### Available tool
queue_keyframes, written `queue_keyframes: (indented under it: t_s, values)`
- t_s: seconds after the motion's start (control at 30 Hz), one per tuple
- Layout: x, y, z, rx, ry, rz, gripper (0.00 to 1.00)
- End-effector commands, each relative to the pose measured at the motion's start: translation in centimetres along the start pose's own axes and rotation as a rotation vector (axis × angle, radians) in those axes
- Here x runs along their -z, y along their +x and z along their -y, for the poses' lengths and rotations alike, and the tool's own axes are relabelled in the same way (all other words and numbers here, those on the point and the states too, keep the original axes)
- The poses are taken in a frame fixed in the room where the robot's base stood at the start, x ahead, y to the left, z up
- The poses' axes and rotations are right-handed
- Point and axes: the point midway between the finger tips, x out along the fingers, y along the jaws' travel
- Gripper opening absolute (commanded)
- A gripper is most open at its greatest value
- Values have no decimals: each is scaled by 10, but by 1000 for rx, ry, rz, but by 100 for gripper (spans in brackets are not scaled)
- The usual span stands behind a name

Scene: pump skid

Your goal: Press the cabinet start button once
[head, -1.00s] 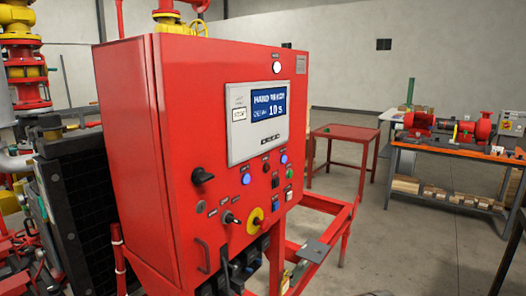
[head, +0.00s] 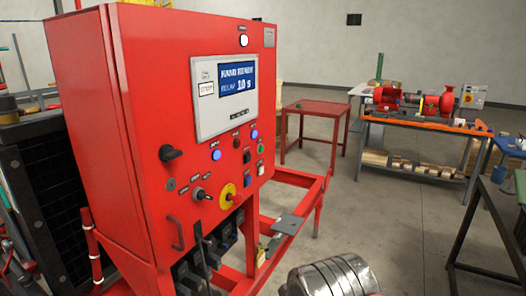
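The red control cabinet (head: 150,80) stands on the left, its front turned toward the right. Blue lamps (head: 216,155), a small red button (head: 236,143), a black rotary handle (head: 171,153) and a yellow round control (head: 228,196) are nearby. The button labels are too small to read, so I cannot tell which one is marked start. My gripper is not in view; only a silver rounded part, apparently of my arm, shows at the bottom.
A red frame (head: 318,188) with a small grey plate (head: 288,224) extends right of the cabinet. A red table (head: 316,108) and a workbench (head: 415,128) with a red pump stand behind. A dark frame stands at far right. The floor between is clear.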

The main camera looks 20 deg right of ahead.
Motion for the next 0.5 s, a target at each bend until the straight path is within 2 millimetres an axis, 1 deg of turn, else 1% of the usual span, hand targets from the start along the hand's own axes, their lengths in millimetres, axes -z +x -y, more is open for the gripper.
queue_keyframes:
  t_s: [0.03,0.23,0.5]
  values:
    - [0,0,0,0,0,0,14]
    - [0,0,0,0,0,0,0]
    - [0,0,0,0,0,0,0]
